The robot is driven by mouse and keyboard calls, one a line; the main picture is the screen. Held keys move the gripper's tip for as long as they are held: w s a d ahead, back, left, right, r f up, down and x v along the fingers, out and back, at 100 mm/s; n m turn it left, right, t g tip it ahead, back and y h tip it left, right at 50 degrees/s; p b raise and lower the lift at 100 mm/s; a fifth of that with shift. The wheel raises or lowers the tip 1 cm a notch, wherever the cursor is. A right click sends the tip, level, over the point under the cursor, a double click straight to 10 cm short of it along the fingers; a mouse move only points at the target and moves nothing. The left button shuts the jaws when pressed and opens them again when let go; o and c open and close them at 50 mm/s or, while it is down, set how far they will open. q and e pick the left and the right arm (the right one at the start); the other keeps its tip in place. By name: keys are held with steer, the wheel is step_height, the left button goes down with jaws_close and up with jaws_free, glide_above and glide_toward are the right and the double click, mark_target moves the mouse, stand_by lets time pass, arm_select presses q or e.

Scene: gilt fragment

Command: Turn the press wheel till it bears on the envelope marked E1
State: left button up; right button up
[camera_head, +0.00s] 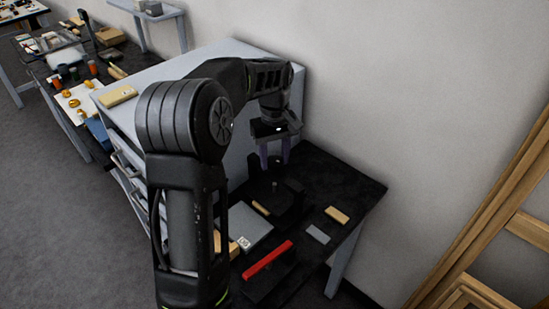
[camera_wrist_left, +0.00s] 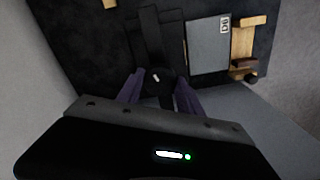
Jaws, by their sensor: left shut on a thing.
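The dark press (camera_head: 290,206) stands on the black bench top, below my left gripper (camera_head: 275,158). In the left wrist view, the two purple fingers of my left gripper (camera_wrist_left: 158,92) are on either side of the round dark press wheel (camera_wrist_left: 155,84), which has a small white mark, and are shut on it. A small tan piece (camera_head: 261,208) shows at the press; I cannot tell whether it is an envelope. No E1 marking can be read. Whether the press bears on anything is hidden. My right gripper is not in view.
A grey flat board (camera_head: 250,222) with a small label lies left of the press. A red bar (camera_head: 268,257), a grey block (camera_head: 317,234) and a tan block (camera_head: 337,215) lie nearby. A wooden frame (camera_head: 500,205) stands at right.

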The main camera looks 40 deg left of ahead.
arm_select(q)
steer(key=m, duration=0.5)
steer(key=shift+m+b, duration=0.3)
steer(key=m, duration=1.1)
steer(key=shift+b, duration=0.35)
steer(key=m, duration=0.4)
steer(key=shift+m, duration=0.3)
steer(key=o, duration=1.4)
